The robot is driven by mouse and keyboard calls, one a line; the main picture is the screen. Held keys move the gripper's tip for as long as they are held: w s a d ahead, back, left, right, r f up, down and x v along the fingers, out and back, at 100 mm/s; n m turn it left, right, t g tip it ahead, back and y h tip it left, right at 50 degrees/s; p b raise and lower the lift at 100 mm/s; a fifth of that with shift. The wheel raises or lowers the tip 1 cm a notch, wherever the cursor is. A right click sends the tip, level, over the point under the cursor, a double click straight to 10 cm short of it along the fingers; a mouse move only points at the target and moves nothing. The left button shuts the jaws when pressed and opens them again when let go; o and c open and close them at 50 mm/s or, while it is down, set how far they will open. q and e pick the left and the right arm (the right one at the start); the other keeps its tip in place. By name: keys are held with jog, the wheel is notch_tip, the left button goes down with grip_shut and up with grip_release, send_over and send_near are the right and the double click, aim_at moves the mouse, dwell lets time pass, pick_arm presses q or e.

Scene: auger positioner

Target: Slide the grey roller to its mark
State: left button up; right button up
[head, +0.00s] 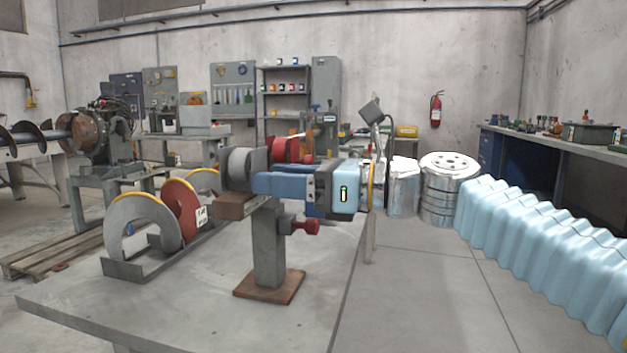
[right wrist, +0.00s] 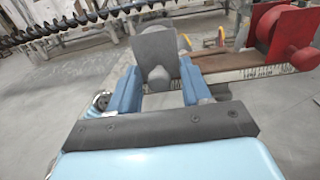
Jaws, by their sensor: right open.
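The grey roller (head: 239,163) sits on the left part of the positioner's rail in the head view. In the right wrist view the grey roller (right wrist: 155,45) is upright ahead of my right gripper (right wrist: 160,73), with a grey knob (right wrist: 159,80) facing me. The blue fingers are open, one on each side of this knob, with gaps visible. In the head view my right gripper (head: 256,182) reaches in from the right and hides much of the rail. A white scale with dark ticks (right wrist: 255,73) runs along the rail; I cannot tell which tick is the mark. My left gripper is out of view.
A red roller (head: 286,149) stands on the rail to the right of the grey one. A red clamp knob (head: 305,227) sticks out from the grey post (head: 268,250). Auger discs (head: 142,222) stand in a metal cradle at the left. The table's front (head: 190,315) is clear.

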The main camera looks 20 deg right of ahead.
jog(key=v, duration=1.3)
jog(key=shift+s, duration=0.15)
